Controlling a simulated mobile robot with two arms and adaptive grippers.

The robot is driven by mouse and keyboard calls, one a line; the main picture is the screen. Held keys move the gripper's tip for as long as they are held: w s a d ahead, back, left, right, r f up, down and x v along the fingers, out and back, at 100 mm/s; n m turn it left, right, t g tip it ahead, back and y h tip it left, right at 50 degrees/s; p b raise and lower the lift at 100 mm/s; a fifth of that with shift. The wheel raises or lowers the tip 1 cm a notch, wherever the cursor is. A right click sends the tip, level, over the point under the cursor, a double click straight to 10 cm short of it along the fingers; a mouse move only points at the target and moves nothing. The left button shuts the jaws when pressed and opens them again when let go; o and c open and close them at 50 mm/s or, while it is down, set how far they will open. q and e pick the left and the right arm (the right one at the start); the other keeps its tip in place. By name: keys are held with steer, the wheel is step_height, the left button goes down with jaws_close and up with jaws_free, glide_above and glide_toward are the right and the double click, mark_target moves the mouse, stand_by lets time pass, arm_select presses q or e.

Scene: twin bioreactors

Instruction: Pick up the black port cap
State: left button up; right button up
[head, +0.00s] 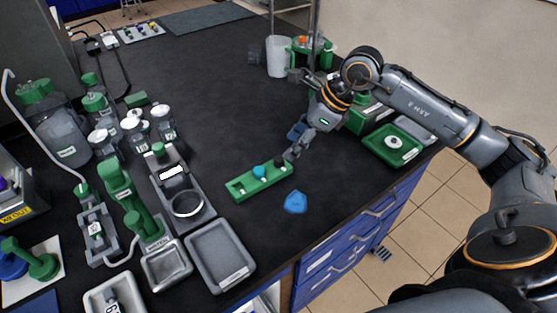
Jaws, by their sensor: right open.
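The black port cap (279,161) appears as a small dark knob at the right end of a green holder (240,187) on the dark bench. A teal cap (260,171) sits to its left in the same holder. My right gripper (290,156) reaches down from the upper right, with its fingers right beside the black cap. The fingers are open; whether they touch the cap is too small to tell. My left gripper is not in view.
A blue piece (295,203) lies on the bench in front of the holder. Grey trays (248,277) and lab instruments crowd the left. A green tray (375,145) and a clear beaker (279,57) stand behind. The bench middle (220,90) is clear.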

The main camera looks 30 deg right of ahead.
mark_target(279, 158)
steer(key=p+x, duration=0.1)
steer(key=x, duration=0.4)
steer(key=shift+a+f, duration=0.2)
steer(key=shift+f, duration=0.15)
steer(key=c, duration=0.9)
